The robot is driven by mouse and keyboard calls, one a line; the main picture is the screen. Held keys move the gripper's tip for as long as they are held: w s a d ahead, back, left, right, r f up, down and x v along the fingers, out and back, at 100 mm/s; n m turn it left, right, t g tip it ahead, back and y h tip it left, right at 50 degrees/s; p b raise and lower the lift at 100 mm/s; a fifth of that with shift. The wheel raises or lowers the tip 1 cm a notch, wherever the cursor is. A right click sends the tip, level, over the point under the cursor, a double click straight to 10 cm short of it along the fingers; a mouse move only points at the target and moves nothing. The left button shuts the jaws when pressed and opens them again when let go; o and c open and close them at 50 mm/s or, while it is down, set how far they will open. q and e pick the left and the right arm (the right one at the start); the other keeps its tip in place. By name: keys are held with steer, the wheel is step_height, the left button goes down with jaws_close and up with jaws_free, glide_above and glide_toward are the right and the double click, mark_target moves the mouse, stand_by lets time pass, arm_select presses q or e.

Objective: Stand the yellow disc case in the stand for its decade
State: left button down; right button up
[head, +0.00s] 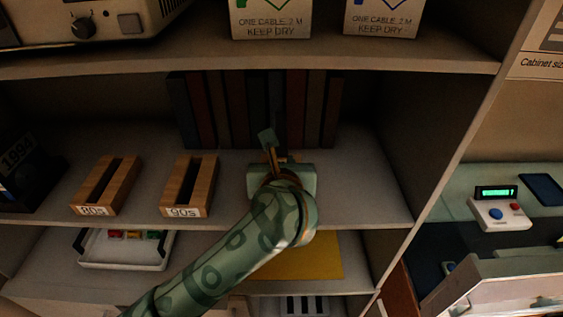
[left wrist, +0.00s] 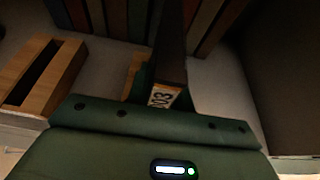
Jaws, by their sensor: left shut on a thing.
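My left gripper (head: 270,150) is over the shelf, to the right of the two labelled stands. It is shut on a thin disc case (left wrist: 172,58), seen edge-on between the fingers. Its label (left wrist: 162,97) ends in "003", and the case looks dark in this light, so I cannot confirm yellow. The wooden stand marked 80s (head: 107,185) and the one marked 90s (head: 190,185) stand side by side with empty slots. A piece of wood (left wrist: 132,75) shows beside the case in the left wrist view, mostly hidden. Whether the case sits in it, I cannot tell. My right gripper is out of view.
Several dark books (head: 210,110) stand along the back of this shelf. The cabinet's right wall (head: 425,140) and upper shelf edge (head: 290,66) bound the space. A white tray (head: 125,262) lies below.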

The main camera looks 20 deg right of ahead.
arm_select(q)
steer(key=shift+f, duration=0.25)
stand_by(0.4)
steer(key=shift+f+b, duration=1.25)
steer(key=shift+f, duration=0.05)
steer(key=c, duration=1.2)
jaws_free()
steer(key=shift+o, duration=0.2)
steer(key=s+a+p, duration=0.2)
steer(key=s+p, duration=0.1)
steer(key=s, duration=0.4)
steer(key=shift+s, duration=0.4)
steer(key=shift+a, duration=0.1)
